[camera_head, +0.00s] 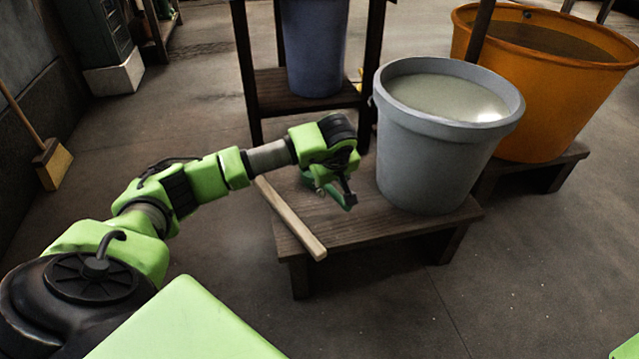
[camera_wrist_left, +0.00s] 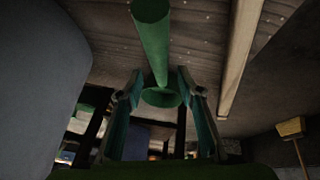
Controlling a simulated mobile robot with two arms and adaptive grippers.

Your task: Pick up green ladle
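The green ladle (camera_wrist_left: 154,45) shows in the left wrist view as a smooth green rod leading down to a round flared part, in line with the space between my fingers. In the head view only bits of green (camera_head: 307,178) show low beside the wrist; my gripper hides most of it. My left gripper (camera_head: 337,193) points down just above the small wooden bench (camera_head: 355,232), left of the grey bucket. In the wrist view its two fingers (camera_wrist_left: 158,97) stand apart, on either side of the flared part. Contact cannot be made out. My right gripper is out of view.
A grey bucket (camera_head: 430,150) of pale liquid stands on the bench close right of my gripper. A wooden stick (camera_head: 291,218) lies along the bench's left side. A blue bucket (camera_head: 314,50) on a stand and an orange tub (camera_head: 560,95) are behind.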

